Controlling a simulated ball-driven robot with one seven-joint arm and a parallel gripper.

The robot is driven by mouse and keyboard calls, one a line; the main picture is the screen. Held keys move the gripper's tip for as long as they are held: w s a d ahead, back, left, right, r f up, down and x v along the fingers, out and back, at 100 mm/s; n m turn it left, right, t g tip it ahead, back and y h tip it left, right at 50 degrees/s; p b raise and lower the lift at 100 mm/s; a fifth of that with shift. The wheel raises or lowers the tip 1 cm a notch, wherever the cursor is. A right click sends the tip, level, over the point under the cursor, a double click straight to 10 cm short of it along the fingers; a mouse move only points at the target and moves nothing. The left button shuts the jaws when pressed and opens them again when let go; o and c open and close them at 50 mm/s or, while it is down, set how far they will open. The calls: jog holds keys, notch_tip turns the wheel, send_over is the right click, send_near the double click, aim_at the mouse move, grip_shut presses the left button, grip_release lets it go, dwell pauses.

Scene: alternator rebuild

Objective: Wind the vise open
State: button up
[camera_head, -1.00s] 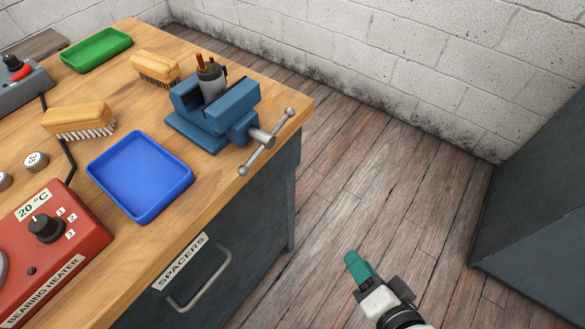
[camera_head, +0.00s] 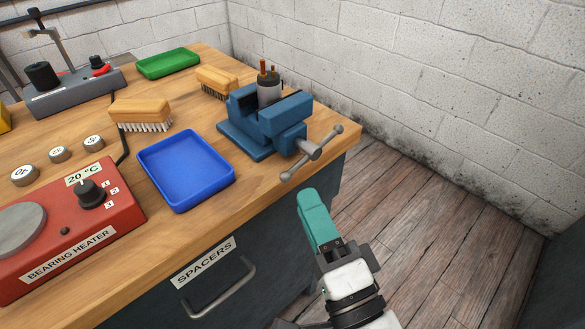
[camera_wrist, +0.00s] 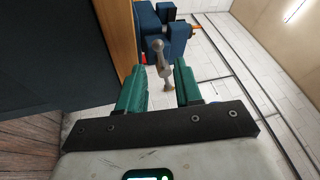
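The blue vise (camera_head: 264,122) stands at the bench's right corner and holds a grey cylindrical part (camera_head: 269,91) with copper-coloured prongs between its jaws. Its grey handle bar (camera_head: 325,138), with ball ends, sits slanted on the screw at the vise's front, out past the bench edge. My gripper (camera_head: 316,205) has teal fingers and is just below and in front of the handle. In the wrist view my gripper (camera_wrist: 160,88) is open, and the handle (camera_wrist: 160,62) shows between and beyond the fingertips. No contact is visible. The vise (camera_wrist: 160,28) is farther off there.
On the wooden bench (camera_head: 90,229) are a blue tray (camera_head: 186,170), two brushes (camera_head: 141,113), a green tray (camera_head: 168,64) and a red bearing heater (camera_head: 66,232). A drawer handle (camera_head: 218,290) sticks out below. The floor at the right is clear.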

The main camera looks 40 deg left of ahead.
aim_at(293, 168)
jog(key=x, duration=0.7)
jog(key=shift+w+a, duration=0.1)
jog(key=shift+a, duration=0.05)
grip_shut()
